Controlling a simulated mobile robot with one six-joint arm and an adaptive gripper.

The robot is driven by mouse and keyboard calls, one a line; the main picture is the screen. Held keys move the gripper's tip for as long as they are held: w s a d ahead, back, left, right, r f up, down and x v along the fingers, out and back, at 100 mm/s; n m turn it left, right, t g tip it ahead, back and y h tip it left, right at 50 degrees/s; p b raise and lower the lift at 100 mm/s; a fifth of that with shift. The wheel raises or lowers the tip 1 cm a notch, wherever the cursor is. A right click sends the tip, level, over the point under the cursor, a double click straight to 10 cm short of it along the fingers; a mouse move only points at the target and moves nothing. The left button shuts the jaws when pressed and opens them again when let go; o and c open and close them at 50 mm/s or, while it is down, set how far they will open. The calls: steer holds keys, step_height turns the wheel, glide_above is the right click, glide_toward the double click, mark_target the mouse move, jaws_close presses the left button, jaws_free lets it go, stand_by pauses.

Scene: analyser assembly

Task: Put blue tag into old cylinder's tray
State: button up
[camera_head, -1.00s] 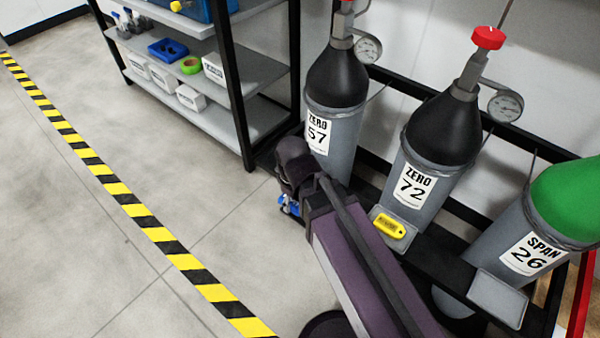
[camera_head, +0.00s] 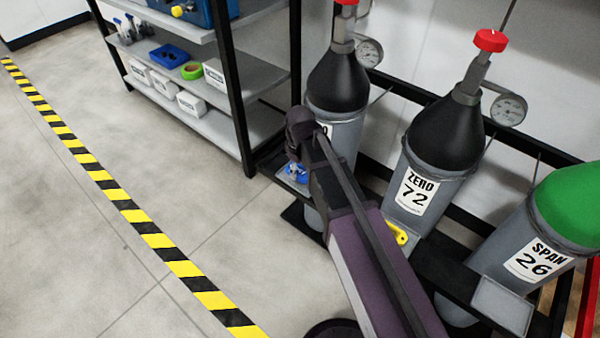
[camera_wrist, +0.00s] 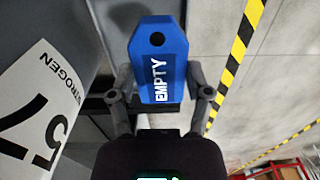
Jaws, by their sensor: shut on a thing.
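My gripper (camera_wrist: 161,80) is shut on the blue tag (camera_wrist: 160,50), which has a hole and the word EMPTY in white. I cannot tell whether tag and tray touch. My arm hides most of that cylinder's label; the wrist view shows its label (camera_wrist: 38,115) at left. Which cylinder is the old one is not marked.
The ZERO 72 cylinder (camera_head: 418,190) stands to the right, with a yellow tag (camera_head: 401,235) at its tray, partly behind my arm. The green-topped SPAN 26 cylinder (camera_head: 535,255) has an empty tray (camera_head: 503,304). A shelf (camera_head: 225,125) stands behind; floor at left is clear.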

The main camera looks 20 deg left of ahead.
mark_target(301, 172)
steer(key=shift+w+a+f, duration=0.1)
steer(key=shift+w+a, duration=0.1)
steer(key=shift+w, duration=0.9)
steer(key=shift+f, duration=0.15)
steer(key=shift+f+b, duration=1.65)
steer(key=shift+b, duration=0.15)
steer(key=shift+f, duration=0.15)
steer(key=o, duration=1.2)
step_height(301, 172, up, 12)
steer(key=p, duration=1.2)
steer(key=shift+r, duration=0.2)
